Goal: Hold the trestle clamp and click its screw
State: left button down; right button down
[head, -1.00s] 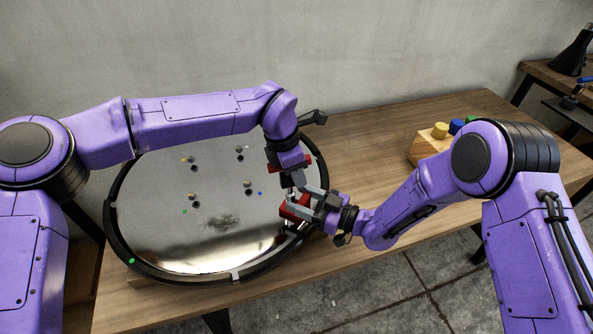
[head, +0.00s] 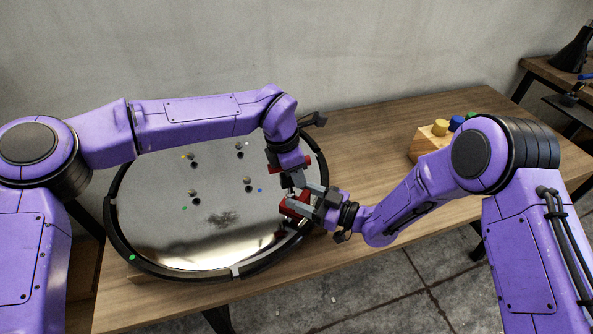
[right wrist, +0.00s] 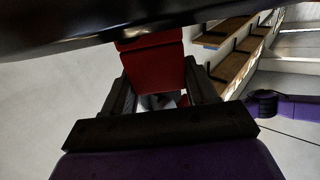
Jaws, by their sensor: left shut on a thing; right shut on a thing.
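The red trestle clamp (head: 297,205) sits at the right edge of the round mirror plate (head: 160,225), partly hidden by my grippers. My right gripper (head: 303,203) reaches in from the right and is shut on the clamp's red body. In the right wrist view, the red clamp (right wrist: 155,70) stands between the two dark fingers (right wrist: 160,88). My left gripper (head: 291,185) points down from above and is shut on a small part at the clamp's top. That part, likely the screw, is mostly hidden by the fingers.
The plate has a black rim (head: 121,238) and several small knobs on its face. A wooden block (head: 430,145) with yellow, blue and green tops stands at the right of the wooden table (head: 365,130). The tabletop between plate and block is partly free.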

pick_arm(q)
jog(key=m, duration=0.2)
jog(key=m+g, duration=0.1)
jog(key=m, duration=0.1)
jog(key=shift+s+d+m, duration=0.1)
jog(key=shift+s+m, duration=0.2)
jog(key=shift+s, duration=0.05)
jog(key=m, duration=0.2)
jog(key=shift+s+m+g, duration=0.15)
jog(key=shift+m+g, duration=0.15)
jog(key=n, duration=0.3)
jog(key=shift+w+r+n+t, duration=0.1)
jog(key=shift+w+n+t, duration=0.1)
jog(key=shift+n+t, duration=0.15)
jog(key=shift+d+v, duration=0.2)
jog(key=shift+v, duration=0.6)
jog(key=shift+d+v, duration=0.15)
jog(key=shift+v, duration=0.65)
jog(key=shift+d+v, duration=0.2)
jog(key=shift+v, duration=0.6)
jog(key=shift+r, duration=0.1)
